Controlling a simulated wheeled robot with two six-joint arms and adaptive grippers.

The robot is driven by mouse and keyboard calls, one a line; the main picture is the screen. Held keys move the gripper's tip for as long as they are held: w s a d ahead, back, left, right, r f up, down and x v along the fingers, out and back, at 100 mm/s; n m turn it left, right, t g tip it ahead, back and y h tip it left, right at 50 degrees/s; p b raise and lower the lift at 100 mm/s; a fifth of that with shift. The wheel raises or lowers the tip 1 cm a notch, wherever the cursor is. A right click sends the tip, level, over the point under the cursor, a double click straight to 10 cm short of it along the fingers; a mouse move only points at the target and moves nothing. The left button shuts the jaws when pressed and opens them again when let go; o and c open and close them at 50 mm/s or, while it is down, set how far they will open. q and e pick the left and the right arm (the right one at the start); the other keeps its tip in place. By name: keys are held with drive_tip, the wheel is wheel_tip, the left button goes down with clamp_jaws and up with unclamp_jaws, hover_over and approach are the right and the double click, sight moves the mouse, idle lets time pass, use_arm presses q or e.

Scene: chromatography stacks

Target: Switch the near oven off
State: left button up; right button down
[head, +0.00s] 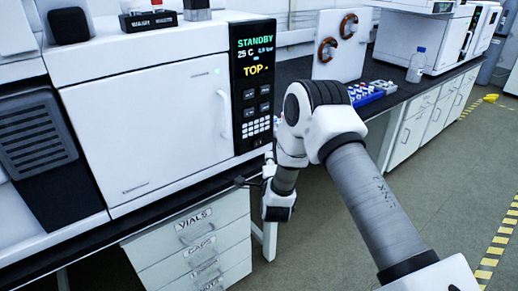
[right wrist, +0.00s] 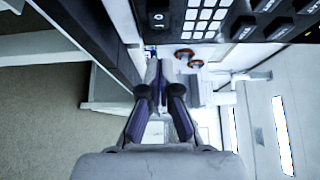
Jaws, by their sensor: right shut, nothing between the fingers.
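The near oven (head: 150,125) is a large white box on the dark bench, its door closed. Its black panel (head: 252,85) shows STANDBY in green, 25 C and TOP, with buttons and a white keypad below. In the right wrist view a small dark switch (right wrist: 158,18) with white marks sits beside the keypad (right wrist: 205,14), at the top of the picture. My right gripper (head: 246,182) is just below the panel's lower end, shut and empty. Its fingers (right wrist: 160,95) appear apart from the panel. My left gripper is out of view.
Drawers labelled VIALS and CAPS (head: 195,235) stand under the bench edge. A white stand with two brown coils (head: 340,42), a blue vial rack (head: 366,92) and a bottle (head: 416,66) are on the bench behind my right arm. Another white machine (head: 430,35) stands farther back.

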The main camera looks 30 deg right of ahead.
sight(258, 144)
drive_tip(key=w, duration=0.4)
drive_tip(key=shift+w+d, duration=0.25)
drive_tip(key=shift+w, duration=0.15)
drive_tip(key=shift+w+a, duration=0.2)
drive_tip(key=shift+w, duration=0.4)
